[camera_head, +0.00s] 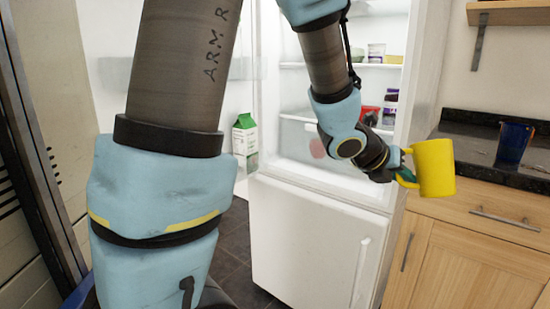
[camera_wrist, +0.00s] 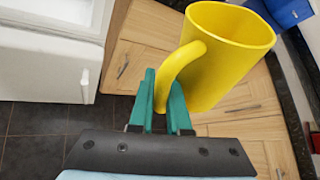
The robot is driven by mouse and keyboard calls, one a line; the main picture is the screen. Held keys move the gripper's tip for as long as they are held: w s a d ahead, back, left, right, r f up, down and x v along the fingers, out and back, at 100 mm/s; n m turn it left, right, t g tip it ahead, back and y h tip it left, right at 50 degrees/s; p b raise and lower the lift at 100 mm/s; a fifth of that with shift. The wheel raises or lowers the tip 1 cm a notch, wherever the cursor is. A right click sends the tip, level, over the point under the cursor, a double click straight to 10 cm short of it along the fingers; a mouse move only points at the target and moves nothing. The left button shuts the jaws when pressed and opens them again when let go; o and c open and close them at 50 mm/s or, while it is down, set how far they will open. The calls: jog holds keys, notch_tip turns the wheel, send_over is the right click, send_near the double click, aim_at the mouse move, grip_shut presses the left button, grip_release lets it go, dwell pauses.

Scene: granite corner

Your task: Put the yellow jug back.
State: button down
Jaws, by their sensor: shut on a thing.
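The yellow jug (camera_head: 436,168) is held up in front of the wooden cabinet and beside the open fridge in the head view. In the wrist view the jug (camera_wrist: 228,62) fills the upper right, its open top showing. My gripper (camera_head: 404,172) is shut on the jug's handle. In the wrist view its green fingers (camera_wrist: 160,98) are either side of the handle's lower end. The jug looks nearly upright in the head view and clear of the counter.
The white fridge (camera_head: 308,235) stands open with shelves of food, and a milk carton (camera_head: 245,138) sits in its door. To the right is a dark granite counter (camera_head: 470,150) with a dark blue cup (camera_head: 514,142). Wooden drawers (camera_head: 500,212) lie below it. A wall shelf (camera_head: 508,8) hangs above.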

jog(key=w+a+f+n, duration=0.1)
jog(key=w+a+f, duration=0.2)
jog(key=a+f, duration=0.4)
jog(key=w+a+f+t+y, duration=0.1)
jog(key=w+a+f, duration=0.3)
jog(key=a, duration=1.4)
jog(key=w+a+f+n+t, duration=0.1)
jog(key=w+a+f, duration=0.3)
jog(key=a+f, duration=0.5)
jog(key=a, duration=0.4)
jog(key=shift+w+a+f+n, duration=0.2)
jog(key=shift+f+n, duration=0.1)
jog(key=shift+f, duration=0.05)
